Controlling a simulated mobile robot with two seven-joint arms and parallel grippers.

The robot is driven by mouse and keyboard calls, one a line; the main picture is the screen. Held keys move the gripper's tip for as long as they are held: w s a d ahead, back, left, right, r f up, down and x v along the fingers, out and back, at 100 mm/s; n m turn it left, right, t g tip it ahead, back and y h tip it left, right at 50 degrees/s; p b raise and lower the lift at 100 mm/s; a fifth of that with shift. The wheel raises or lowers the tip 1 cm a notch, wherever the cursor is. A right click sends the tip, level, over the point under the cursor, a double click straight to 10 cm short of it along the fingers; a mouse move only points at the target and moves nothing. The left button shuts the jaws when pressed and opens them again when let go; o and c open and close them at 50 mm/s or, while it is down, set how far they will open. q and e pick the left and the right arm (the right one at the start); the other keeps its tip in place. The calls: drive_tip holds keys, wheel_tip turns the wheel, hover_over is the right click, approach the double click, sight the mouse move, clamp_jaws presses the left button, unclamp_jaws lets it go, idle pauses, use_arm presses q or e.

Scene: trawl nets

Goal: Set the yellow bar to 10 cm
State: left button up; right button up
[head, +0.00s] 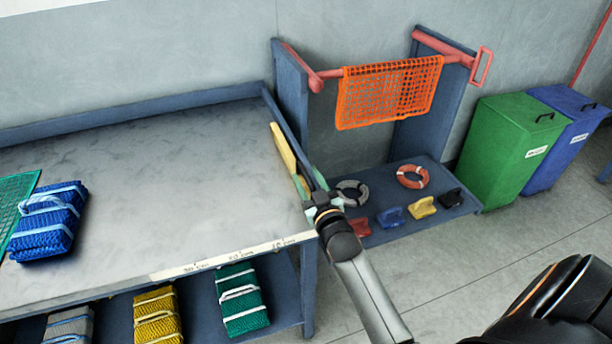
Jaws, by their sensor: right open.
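The yellow bar (284,150) is at the right edge of the grey-topped table, sloping along the table's side. My right gripper (312,186) is open at the table's right edge, just beyond the near end of the bar. I cannot tell whether it touches the bar. A small pale green piece beside the fingers is partly hidden. A pale strip with printed marks (232,259) runs along the table's front edge; its figures are too small to read surely. My left gripper is not in view.
A blue net bundle (48,222) lies at the table's left; more bundles sit on the shelf below. An orange net (389,92) hangs on a red rail over a low blue shelf (384,237) with rings and small blocks. Green (498,150) and blue bins stand right. The tabletop's middle is clear.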

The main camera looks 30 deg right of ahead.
drive_tip(key=c, duration=0.7)
clamp_jaws()
drive_tip(key=shift+r, duration=0.1)
idle(0.5)
